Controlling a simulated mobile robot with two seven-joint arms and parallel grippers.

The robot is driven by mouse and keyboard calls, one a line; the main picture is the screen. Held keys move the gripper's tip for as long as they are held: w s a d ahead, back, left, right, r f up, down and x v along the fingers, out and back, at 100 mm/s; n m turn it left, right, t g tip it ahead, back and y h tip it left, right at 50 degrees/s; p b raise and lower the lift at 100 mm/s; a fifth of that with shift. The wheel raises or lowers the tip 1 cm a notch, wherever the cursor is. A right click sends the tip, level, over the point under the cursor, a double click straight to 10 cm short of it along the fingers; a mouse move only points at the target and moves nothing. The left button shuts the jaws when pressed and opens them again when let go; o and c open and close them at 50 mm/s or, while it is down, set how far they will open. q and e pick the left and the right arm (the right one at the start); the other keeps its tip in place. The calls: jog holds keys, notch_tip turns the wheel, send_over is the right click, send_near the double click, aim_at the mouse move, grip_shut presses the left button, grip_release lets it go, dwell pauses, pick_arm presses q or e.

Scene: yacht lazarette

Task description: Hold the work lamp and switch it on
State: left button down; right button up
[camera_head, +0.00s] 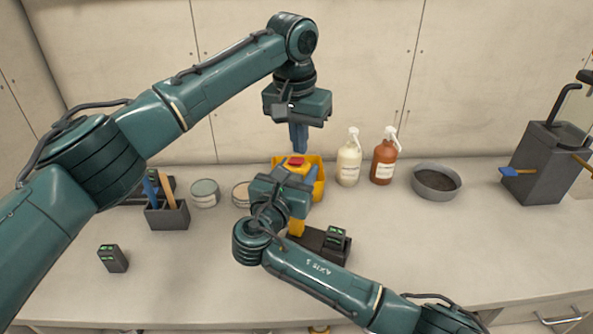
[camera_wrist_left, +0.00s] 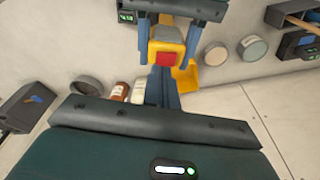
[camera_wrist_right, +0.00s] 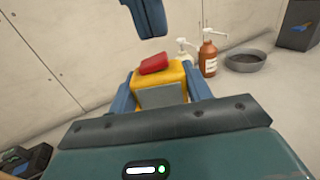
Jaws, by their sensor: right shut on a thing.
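The work lamp is a yellow block with a red switch on top (camera_head: 296,161). My right gripper (camera_head: 290,178) is shut on the lamp, its blue fingers on either side of the yellow body (camera_wrist_right: 172,78). The lamp and its red switch also show in the left wrist view (camera_wrist_left: 166,58). My left gripper (camera_head: 299,150) points down just above the red switch, with its fingers together and nothing seen between them. In the right wrist view its fingertips (camera_wrist_right: 152,32) are apart from the switch. My right wrist hides part of the lamp in the head view.
A yellow bin (camera_head: 318,187) stands behind the lamp. Cream (camera_head: 349,165) and brown (camera_head: 383,163) pump bottles and a grey bowl (camera_head: 436,183) stand to the right. A tool holder (camera_head: 167,217) and tins (camera_head: 205,192) stand left. A battery (camera_head: 112,259) lies front left, with bare counter around it.

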pick_arm(q)
jog(key=shift+r, duration=2.5)
notch_tip(320, 180, up, 7)
jog(key=n+t+h, duration=0.1)
send_over(299, 160)
jog(key=s+a, duration=0.3)
jog(key=shift+w+r, duration=0.1)
jog(key=shift+w, duration=0.15)
jog(key=x, duration=1.3)
jog(key=shift+s+d, duration=0.1)
jog(key=shift+s, duration=0.2)
jog(key=shift+d+f, duration=0.1)
jog(key=shift+f, duration=0.4)
